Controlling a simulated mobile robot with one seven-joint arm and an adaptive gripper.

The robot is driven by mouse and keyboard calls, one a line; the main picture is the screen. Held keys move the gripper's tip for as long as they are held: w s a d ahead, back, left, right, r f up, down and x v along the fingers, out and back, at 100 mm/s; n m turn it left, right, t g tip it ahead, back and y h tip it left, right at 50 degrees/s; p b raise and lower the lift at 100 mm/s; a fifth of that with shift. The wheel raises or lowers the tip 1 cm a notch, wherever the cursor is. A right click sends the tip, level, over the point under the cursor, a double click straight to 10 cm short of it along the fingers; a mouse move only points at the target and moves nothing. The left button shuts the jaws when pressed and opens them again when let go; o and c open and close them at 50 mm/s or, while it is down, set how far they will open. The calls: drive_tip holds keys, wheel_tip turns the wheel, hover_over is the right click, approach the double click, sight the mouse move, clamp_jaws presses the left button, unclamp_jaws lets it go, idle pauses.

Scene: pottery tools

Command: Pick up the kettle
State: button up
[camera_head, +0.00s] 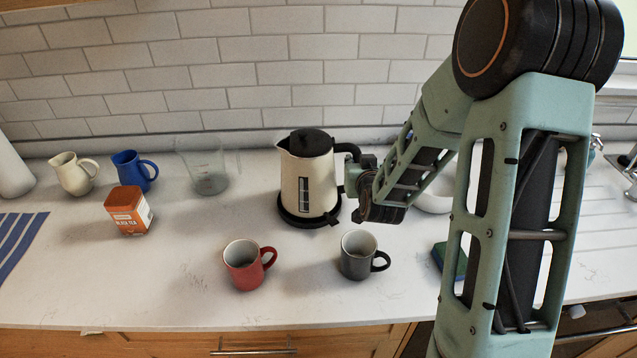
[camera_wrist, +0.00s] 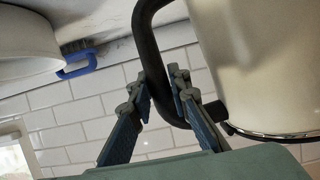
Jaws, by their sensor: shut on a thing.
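The cream kettle (camera_head: 307,182) with a black lid stands upright at the back of the counter. It appears seated on its round black base (camera_head: 289,217). Its black handle faces right, towards my arm. My gripper (camera_head: 357,170) is at the handle, partly hidden by my wrist in the head view. In the wrist view, my gripper (camera_wrist: 161,85) has its two fingers on either side of the black handle (camera_wrist: 146,45), closed on it. The kettle's cream body (camera_wrist: 262,60) fills the right of that view.
A red mug (camera_head: 243,266) and a dark grey mug (camera_head: 356,262) stand in front of the kettle. A clear jug (camera_head: 208,180) is to its left, with a tea box (camera_head: 127,212), blue mug (camera_head: 129,172) and cream jug (camera_head: 70,176) farther left. A white bowl (camera_head: 436,196) is behind my arm.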

clamp_jaws()
drive_tip(key=shift+w+r, duration=0.2)
drive_tip(key=shift+r, duration=0.2)
